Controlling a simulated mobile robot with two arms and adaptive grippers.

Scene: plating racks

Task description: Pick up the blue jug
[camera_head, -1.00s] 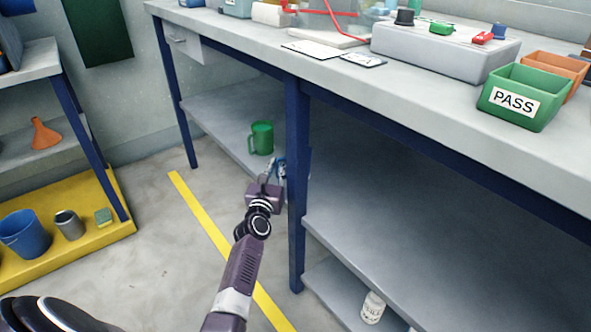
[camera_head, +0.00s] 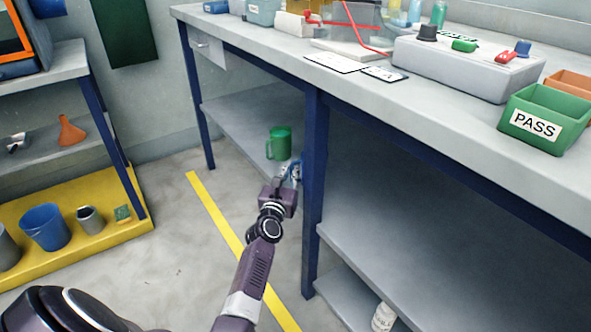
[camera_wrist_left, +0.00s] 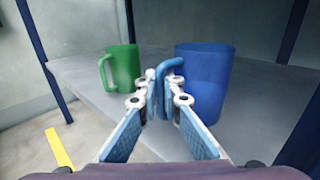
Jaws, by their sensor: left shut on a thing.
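The blue jug (camera_wrist_left: 207,82) stands on the grey shelf under the workbench in the left wrist view, its handle turned to the left. My left gripper (camera_wrist_left: 163,90) is shut on that handle. In the head view my left gripper (camera_head: 291,174) is beside the bench's blue leg, and the jug's body is hidden behind the leg. The jug looks upright; I cannot tell whether its base touches the shelf. My right gripper is not in view.
A green mug (camera_head: 281,143) stands on the same shelf, left of the jug. The blue bench leg (camera_head: 315,200) is close to my left gripper. A white bottle (camera_head: 383,317) is on a lower shelf. A yellow platform (camera_head: 100,248) with containers is at left; the floor between is clear.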

